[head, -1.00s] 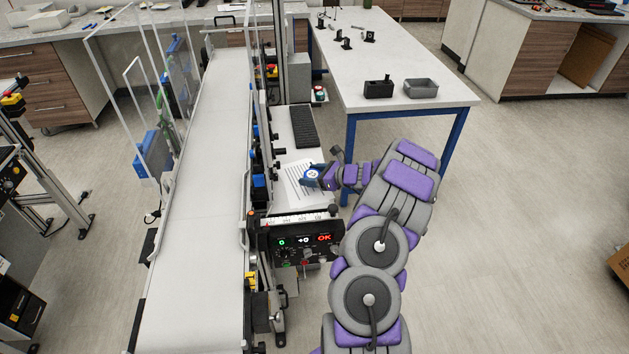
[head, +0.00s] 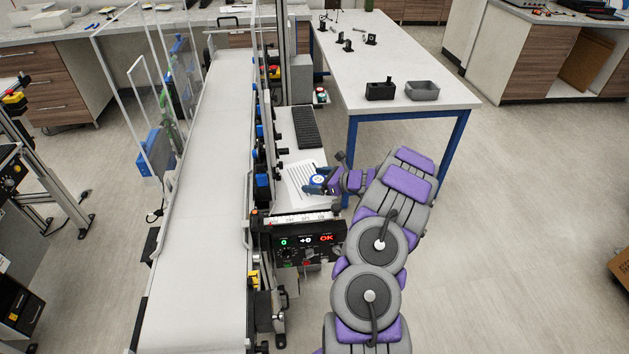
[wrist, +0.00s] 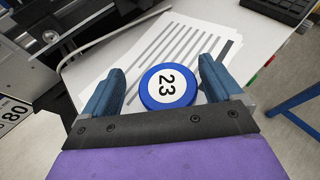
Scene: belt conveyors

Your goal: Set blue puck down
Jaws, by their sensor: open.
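The blue puck (wrist: 167,87) has a white top marked 23. In the wrist view it lies between the two blue fingers of my gripper (wrist: 160,88), with a gap on each side. The fingers are open. The puck appears to rest on the printed paper sheets (wrist: 150,50) on the small white side table. In the head view the puck (head: 318,178) sits at the sheets' right edge, with my gripper (head: 320,184) around it from the right. Whether the puck's underside touches the paper is hidden.
A black keyboard (head: 305,128) lies beyond the sheets. A control box (head: 305,240) with a lit display stands in front of them. The empty conveyor belt (head: 205,190) runs along the left.

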